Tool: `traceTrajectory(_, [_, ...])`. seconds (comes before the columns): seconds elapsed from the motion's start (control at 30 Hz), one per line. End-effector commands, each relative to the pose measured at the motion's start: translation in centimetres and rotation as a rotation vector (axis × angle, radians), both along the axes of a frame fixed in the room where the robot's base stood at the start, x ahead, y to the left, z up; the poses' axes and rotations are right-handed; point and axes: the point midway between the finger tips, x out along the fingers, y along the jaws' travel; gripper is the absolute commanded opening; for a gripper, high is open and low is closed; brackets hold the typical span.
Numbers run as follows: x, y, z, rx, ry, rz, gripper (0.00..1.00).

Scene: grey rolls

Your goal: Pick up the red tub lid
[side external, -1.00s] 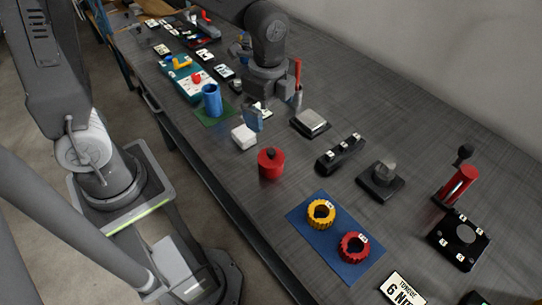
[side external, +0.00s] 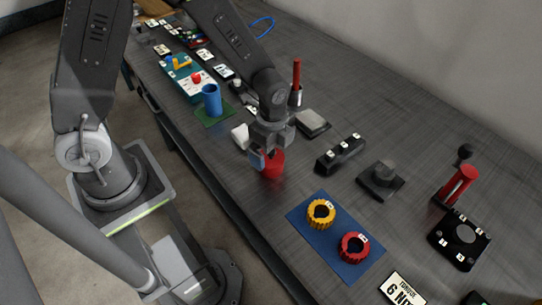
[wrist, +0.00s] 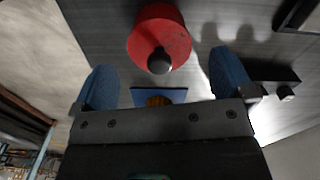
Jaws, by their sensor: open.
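The red tub (side external: 274,168) stands upright on the grey table, partly hidden behind my gripper in the side external view. In the wrist view its red lid (wrist: 160,34) with a dark round knob (wrist: 159,62) shows at the top centre, ahead of my fingers. My gripper (side external: 268,158) is at the tub in the side view. In the wrist view my gripper (wrist: 165,82) has its two blue fingers spread wide with nothing between them. The lid lies beyond the fingertips; I cannot tell whether a finger touches the tub.
A white block (side external: 241,136) sits close behind my gripper. A black three-button bar (side external: 340,153) and a grey-topped block (side external: 312,123) stand to the right. A blue mat (side external: 310,241) with yellow (side external: 321,211) and red (side external: 353,247) rings lies in front. Bare table lies between.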

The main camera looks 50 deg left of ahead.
Motion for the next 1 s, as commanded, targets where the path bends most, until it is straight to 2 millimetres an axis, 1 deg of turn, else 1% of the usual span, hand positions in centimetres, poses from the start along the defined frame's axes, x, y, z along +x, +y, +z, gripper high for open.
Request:
traceTrajectory(0.03, [-0.1, 0.0, -0.9, 0.001, 0.005, 0.000, 1.00])
traceTrajectory(0.13, [0.0, 0.0, -1.9, 0.001, 0.002, 0.000, 1.00])
traceTrajectory(0.23, [0.0, 0.0, -2.3, 0.000, -0.001, 0.000, 1.00])
traceTrajectory(0.43, [0.0, 0.0, -2.3, 0.000, -0.002, 0.000, 1.00])
traceTrajectory(0.9, [0.0, 0.0, -2.3, 0.000, -0.001, 0.000, 0.55])
traceTrajectory(1.0, [0.0, 0.0, -2.3, 0.000, -0.002, 0.000, 0.47])
